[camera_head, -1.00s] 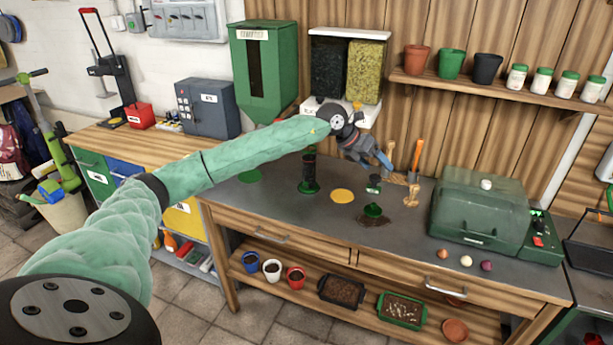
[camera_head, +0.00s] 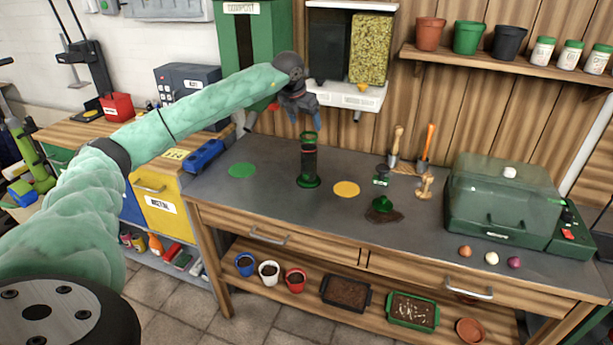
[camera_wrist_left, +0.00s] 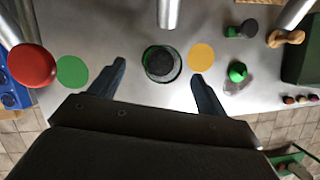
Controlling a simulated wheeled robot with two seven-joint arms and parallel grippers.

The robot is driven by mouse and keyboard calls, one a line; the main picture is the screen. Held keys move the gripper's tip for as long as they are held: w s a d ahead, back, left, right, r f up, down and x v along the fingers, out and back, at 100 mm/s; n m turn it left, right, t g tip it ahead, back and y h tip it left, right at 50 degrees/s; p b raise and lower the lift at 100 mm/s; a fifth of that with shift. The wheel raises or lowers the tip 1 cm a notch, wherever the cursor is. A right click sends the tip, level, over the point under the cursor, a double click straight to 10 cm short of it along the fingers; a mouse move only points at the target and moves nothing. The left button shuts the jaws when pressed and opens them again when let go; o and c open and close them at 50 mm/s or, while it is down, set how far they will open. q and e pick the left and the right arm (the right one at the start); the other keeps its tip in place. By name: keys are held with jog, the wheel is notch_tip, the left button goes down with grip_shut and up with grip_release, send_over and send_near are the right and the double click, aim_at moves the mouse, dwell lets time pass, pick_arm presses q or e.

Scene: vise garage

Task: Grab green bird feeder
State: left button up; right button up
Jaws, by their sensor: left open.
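The green bird feeder (camera_head: 308,163) is a dark green tube with a green base and a green ring at its top. It stands upright on the grey bench top, between a green disc (camera_head: 242,170) and a yellow disc (camera_head: 346,189). In the left wrist view the feeder (camera_wrist_left: 161,63) is seen from above, between and beyond the fingertips. My left gripper (camera_head: 306,118) is open, pointing down just above the feeder's top; its blue fingers also show in the left wrist view (camera_wrist_left: 156,78). Nothing is between them in their grip. My right gripper is not in view.
A green scoop (camera_head: 382,205) on a dark patch, hand tools (camera_head: 425,150) and a green lidded box (camera_head: 505,200) stand to the right. A seed dispenser (camera_head: 350,55) hangs behind the feeder. A blue object (camera_head: 203,157) lies at the bench's left end.

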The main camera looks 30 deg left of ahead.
aim_at(310, 143)
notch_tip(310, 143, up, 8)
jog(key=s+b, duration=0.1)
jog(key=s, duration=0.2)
pick_arm(q)
jog(key=p+x, duration=0.1)
jog(key=x, duration=0.2)
jog(key=s+p+x, duration=0.1)
jog(key=x, duration=0.2)
jog(key=p+x, duration=0.1)
jog(key=x, duration=0.2)
jog(key=shift+d+f, duration=0.4)
jog(key=shift+f, duration=0.2)
grip_shut()
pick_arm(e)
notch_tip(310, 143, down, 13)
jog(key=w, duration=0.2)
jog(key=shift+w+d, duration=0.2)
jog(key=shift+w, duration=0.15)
